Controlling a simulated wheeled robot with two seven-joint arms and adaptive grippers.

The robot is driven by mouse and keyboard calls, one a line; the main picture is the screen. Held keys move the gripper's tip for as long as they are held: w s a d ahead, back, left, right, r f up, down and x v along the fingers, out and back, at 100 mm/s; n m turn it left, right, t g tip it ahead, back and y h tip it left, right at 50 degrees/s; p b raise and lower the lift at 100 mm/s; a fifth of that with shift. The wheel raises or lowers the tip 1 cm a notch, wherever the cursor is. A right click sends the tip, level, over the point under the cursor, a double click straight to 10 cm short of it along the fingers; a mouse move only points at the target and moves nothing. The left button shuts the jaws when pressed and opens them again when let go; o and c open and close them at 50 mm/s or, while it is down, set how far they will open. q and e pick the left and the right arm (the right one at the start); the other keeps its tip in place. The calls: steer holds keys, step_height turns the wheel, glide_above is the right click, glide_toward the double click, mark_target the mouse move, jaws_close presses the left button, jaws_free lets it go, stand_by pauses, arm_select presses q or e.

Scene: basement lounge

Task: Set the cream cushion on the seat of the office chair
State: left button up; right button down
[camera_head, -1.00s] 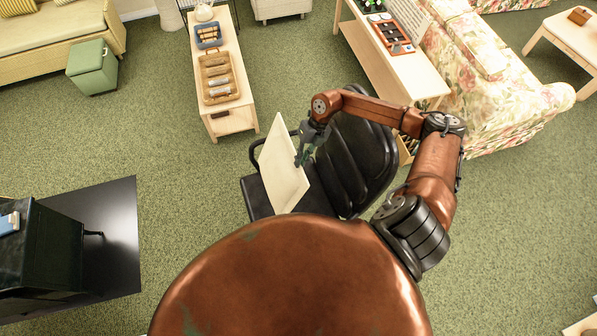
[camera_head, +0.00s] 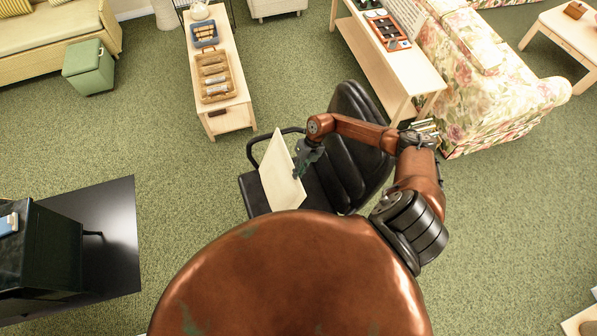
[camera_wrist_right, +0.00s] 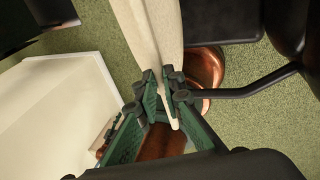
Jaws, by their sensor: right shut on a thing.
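The cream cushion (camera_head: 280,172) is a thin pale square, standing steeply tilted on edge over the seat of the office chair. My right gripper (camera_head: 299,170) is shut on its right side. In the right wrist view the cushion (camera_wrist_right: 150,28) runs edge-on between the fingers of the gripper (camera_wrist_right: 163,88). The black office chair (camera_head: 350,150) has its padded back at the right and its seat (camera_head: 253,194) at the left, partly hidden by the cushion. I cannot tell whether the cushion's lower edge touches the seat. My left gripper is not in view.
The chair's armrest (camera_head: 262,138) curves close behind the cushion. A wooden table with a wicker tray (camera_head: 231,90) stands behind, a console table (camera_head: 400,75) and floral sofa (camera_head: 490,85) at right. A black stand (camera_head: 115,235) is left. Green carpet between is clear.

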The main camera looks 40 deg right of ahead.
steer(key=shift+f, duration=0.5)
step_height(320, 180, down, 6)
steer(key=b, duration=0.4)
steer(key=shift+r, duration=0.1)
steer(key=c, duration=2)
jaws_free()
steer(key=shift+s, duration=0.1)
steer(key=v, duration=1.2)
